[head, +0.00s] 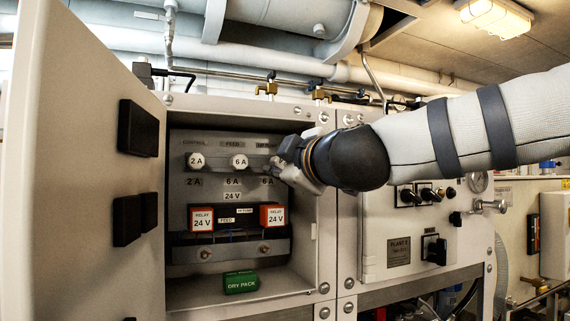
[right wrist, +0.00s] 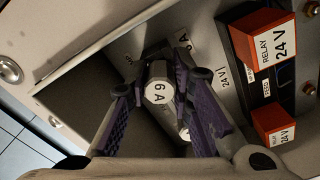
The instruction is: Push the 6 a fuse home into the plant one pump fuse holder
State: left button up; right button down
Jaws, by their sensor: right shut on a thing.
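My right gripper (head: 277,166) reaches into the open fuse cabinet from the right, at the third fuse position under the HP PUMP label. In the right wrist view its purple-padded fingers (right wrist: 163,88) are shut on the white-capped 6 A fuse (right wrist: 158,92), one finger on each side. The fuse is at or very near its holder on the back panel; how deep it sits is hidden. In the head view, the gripper mostly covers this fuse and its holder. My left gripper is not in view.
A 2 A fuse (head: 196,161) and another 6 A fuse (head: 239,161) sit left of my gripper. Two orange relays (head: 201,219) (head: 272,216) are below, with a green dry pack (head: 241,282) on the cabinet floor. The open door (head: 85,160) stands at left.

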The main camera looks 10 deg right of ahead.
jog(key=shift+w, duration=0.35)
jog(key=c, duration=1.3)
grip_release()
jog(key=shift+w+a, duration=0.1)
jog(key=shift+c, duration=0.2)
jog(key=s+d, duration=0.2)
jog(key=s, duration=1)
jog(key=shift+d, duration=0.2)
jog(key=shift+f, duration=0.1)
